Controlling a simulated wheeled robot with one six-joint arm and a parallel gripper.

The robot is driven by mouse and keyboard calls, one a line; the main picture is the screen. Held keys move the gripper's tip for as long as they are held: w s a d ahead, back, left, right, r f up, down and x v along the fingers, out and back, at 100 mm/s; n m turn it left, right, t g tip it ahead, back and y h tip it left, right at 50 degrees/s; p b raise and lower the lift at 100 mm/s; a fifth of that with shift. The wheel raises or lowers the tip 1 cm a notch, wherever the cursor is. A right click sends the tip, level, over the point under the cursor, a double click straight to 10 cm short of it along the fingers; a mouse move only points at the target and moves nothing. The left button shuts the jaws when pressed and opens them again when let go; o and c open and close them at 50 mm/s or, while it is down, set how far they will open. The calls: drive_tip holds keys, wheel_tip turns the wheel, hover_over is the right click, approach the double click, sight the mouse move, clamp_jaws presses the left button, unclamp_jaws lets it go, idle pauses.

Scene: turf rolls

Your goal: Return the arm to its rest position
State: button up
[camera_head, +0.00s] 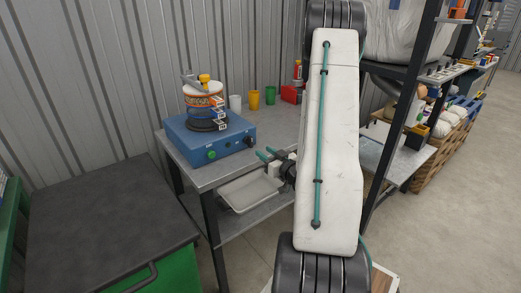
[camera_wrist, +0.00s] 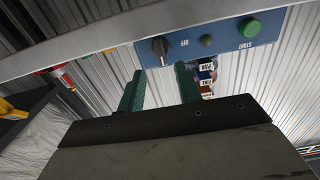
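My arm's white link with a green hose runs upright through the middle of the head view. It hides part of the workbench and the shelving. My gripper (camera_head: 267,154) is at the bench's front edge, right of the blue machine (camera_head: 203,146). In the wrist view my gripper (camera_wrist: 160,87) shows two green fingers standing apart with nothing between them. The machine's blue panel (camera_wrist: 226,34), with a dark knob and a green button, shows beyond the fingertips.
The grey workbench (camera_head: 278,123) carries white, yellow and green cups. A pale tray (camera_head: 250,193) lies on its lower shelf. A dark-topped green cabinet (camera_head: 85,225) stands at left. A loaded rack (camera_head: 405,75) stands at right. Bare floor shows at lower right.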

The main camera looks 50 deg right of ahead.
drive_tip(key=shift+s+a, duration=0.1)
drive_tip(key=shift+s, duration=0.2)
idle(0.4)
